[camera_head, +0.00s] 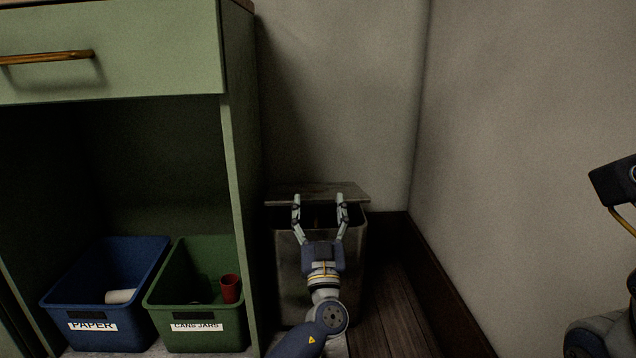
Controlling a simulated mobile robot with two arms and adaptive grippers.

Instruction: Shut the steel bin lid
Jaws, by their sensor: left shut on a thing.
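The steel bin (288,285) stands on the floor in the gap between the green cabinet and the right wall. Its flat grey lid (325,189) shows at the top, tilted, with a dark opening visible below its near edge. My left gripper (319,203) reaches up from below in front of the bin. Its two fingers are apart, with their tips at the lid's near edge, and it is shut on the lid. The gripper and wrist hide part of the bin's front. My right gripper is not in view; only parts of my right arm show at the right edge.
The green cabinet (240,150) stands close to the left of the bin. In its open bay are a blue paper box (64,299) and a green cans and jars box (170,291), which holds a red cup (230,289). Bare dark wood floor (385,300) lies right of the bin, up to the wall.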

